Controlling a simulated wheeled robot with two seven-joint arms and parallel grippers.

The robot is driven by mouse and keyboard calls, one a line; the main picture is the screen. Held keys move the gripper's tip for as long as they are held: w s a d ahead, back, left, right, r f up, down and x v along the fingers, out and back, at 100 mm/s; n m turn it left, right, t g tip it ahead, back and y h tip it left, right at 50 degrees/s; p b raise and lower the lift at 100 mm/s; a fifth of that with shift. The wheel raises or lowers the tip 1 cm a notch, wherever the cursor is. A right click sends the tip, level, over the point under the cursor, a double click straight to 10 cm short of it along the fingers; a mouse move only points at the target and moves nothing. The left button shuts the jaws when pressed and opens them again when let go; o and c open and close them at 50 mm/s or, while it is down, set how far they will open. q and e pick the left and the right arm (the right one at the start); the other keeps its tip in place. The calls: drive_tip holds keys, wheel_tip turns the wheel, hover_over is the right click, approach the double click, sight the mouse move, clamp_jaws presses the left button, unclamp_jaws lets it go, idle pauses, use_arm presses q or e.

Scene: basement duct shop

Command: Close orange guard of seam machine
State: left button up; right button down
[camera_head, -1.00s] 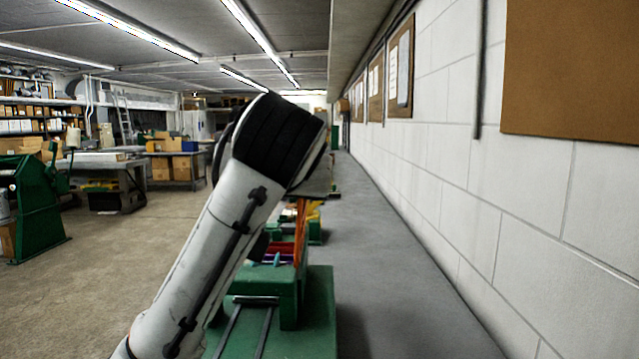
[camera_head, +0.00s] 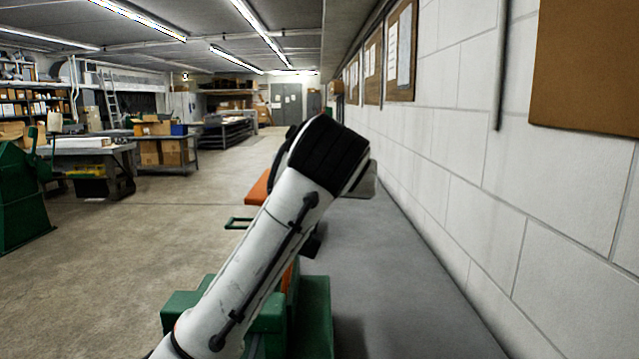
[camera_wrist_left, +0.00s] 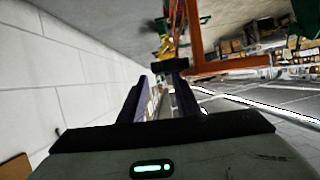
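The seam machine (camera_head: 318,315) is green and stands at the bottom middle of the head view, largely behind my left arm. An orange panel (camera_head: 259,187), apparently the guard, shows left of the arm's black wrist; the arm hides the rest. In the left wrist view, an orange frame (camera_wrist_left: 196,42) with a crossbar stands beyond the fingers. A dark block (camera_wrist_left: 170,65) shows near the fingertips; contact cannot be told. My left gripper (camera_wrist_left: 158,88) has its two fingers apart, with nothing clearly held between them. My right gripper is not in view.
A grey surface (camera_head: 390,290) runs along the white block wall (camera_head: 440,140) on the right. Another green machine (camera_head: 20,205) stands at far left. Open floor (camera_head: 120,270) lies between.

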use_arm(q)
drive_tip(key=shift+x, duration=1.1)
drive_tip(key=shift+w, duration=0.15)
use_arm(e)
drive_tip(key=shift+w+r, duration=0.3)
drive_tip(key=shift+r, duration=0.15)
use_arm(q)
clamp_jaws()
